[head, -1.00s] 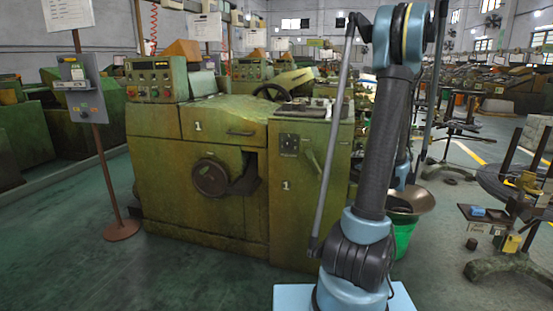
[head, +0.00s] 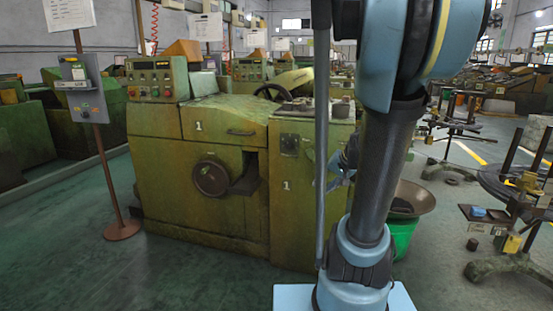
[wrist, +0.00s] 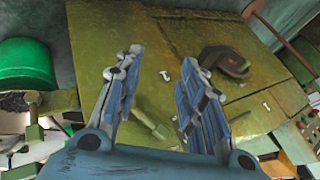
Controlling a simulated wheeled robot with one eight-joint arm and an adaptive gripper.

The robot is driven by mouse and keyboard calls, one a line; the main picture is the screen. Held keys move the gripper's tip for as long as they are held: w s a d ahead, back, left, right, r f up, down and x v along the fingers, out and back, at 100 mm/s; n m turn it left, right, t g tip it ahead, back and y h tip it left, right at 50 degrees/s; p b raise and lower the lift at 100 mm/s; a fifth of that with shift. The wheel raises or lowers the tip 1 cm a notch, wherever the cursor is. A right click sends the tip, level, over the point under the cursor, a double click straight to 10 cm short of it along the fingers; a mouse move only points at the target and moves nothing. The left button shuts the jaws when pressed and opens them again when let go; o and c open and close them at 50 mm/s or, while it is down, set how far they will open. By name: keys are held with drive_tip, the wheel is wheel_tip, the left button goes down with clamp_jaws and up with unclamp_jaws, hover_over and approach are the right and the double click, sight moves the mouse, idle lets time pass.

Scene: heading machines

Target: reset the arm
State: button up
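My gripper (wrist: 162,62) is open in the wrist view. Its two blue-grey fingers stand apart, with nothing between them. Behind the fingers is the green heading machine (wrist: 100,40), seen tilted. In the head view, a bluish end of my arm, probably the gripper (head: 345,163), shows partly behind my upright arm, in front of the right panel of the green machine (head: 200,205). The arm link hides most of it. I cannot tell whether it touches the machine. My arm rises from its pale blue base at the lower right of the head view.
A green bucket (head: 402,240) with a wide metal pan stands right of my arm. A sign post (head: 104,165) with a grey box stands left of the machine. A spool stand (head: 500,260) is at far right. Open floor lies at front left.

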drive_tip(key=s+f+n+g+h, duration=0.2)
drive_tip(key=s, duration=0.8)
drive_tip(key=s+d+f+n+g+h, duration=0.1)
drive_tip(key=s+f+g+h, duration=0.1)
drive_tip(key=s, duration=0.8)
drive_tip(key=shift+f+n, duration=0.4)
drive_tip(key=shift+f, duration=0.25)
drive_tip(key=shift+d, duration=0.1)
drive_tip(key=shift+w+f, duration=0.2)
drive_tip(key=shift+w, duration=0.25)
